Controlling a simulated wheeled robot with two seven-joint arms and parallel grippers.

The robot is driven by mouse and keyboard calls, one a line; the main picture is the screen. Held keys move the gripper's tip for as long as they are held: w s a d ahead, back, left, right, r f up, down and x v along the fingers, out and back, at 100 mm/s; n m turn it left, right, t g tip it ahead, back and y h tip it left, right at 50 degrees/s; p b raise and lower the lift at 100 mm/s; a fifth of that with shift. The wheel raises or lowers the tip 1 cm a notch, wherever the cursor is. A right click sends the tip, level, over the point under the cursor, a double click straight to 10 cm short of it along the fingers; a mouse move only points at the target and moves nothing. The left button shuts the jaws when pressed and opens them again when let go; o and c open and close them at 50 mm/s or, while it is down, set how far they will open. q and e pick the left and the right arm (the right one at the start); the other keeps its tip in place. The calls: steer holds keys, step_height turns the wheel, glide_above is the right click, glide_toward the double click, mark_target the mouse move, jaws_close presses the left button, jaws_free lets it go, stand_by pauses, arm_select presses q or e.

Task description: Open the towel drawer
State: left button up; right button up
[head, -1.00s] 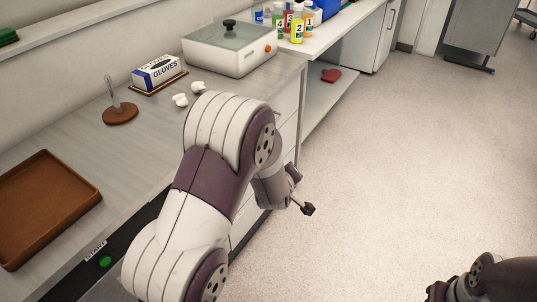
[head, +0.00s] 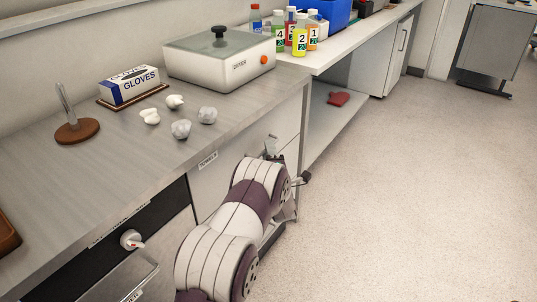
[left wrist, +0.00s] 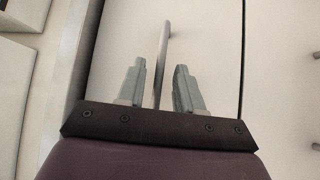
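The towel drawer (head: 220,175) is a pale front under the counter edge, with a small label above it. It looks shut. My left gripper (head: 272,152) is at the drawer fronts, partly hidden behind my own arm in the head view. In the left wrist view the gripper (left wrist: 158,88) is open, with its two grey fingers apart. A thin metal bar handle (left wrist: 164,45) stands between the fingers, with a gap visible on each side. The pale front panel (left wrist: 212,45) lies behind it. My right gripper is not in view.
The counter holds a glove box (head: 130,88), white crumpled pieces (head: 181,129), a lidded device (head: 225,65) and a brown-based stand (head: 77,131). Several numbered bottles (head: 300,40) stand farther back. The floor at right is clear.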

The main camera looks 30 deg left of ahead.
arm_select(q)
steer(key=shift+w+a, duration=0.15)
jaws_close()
steer(key=s+d+b, duration=0.2)
steer(key=d+b, duration=0.2)
steer(key=d, duration=2.5)
steer(key=shift+s, duration=0.2)
steer(key=shift+a, duration=0.1)
jaws_free()
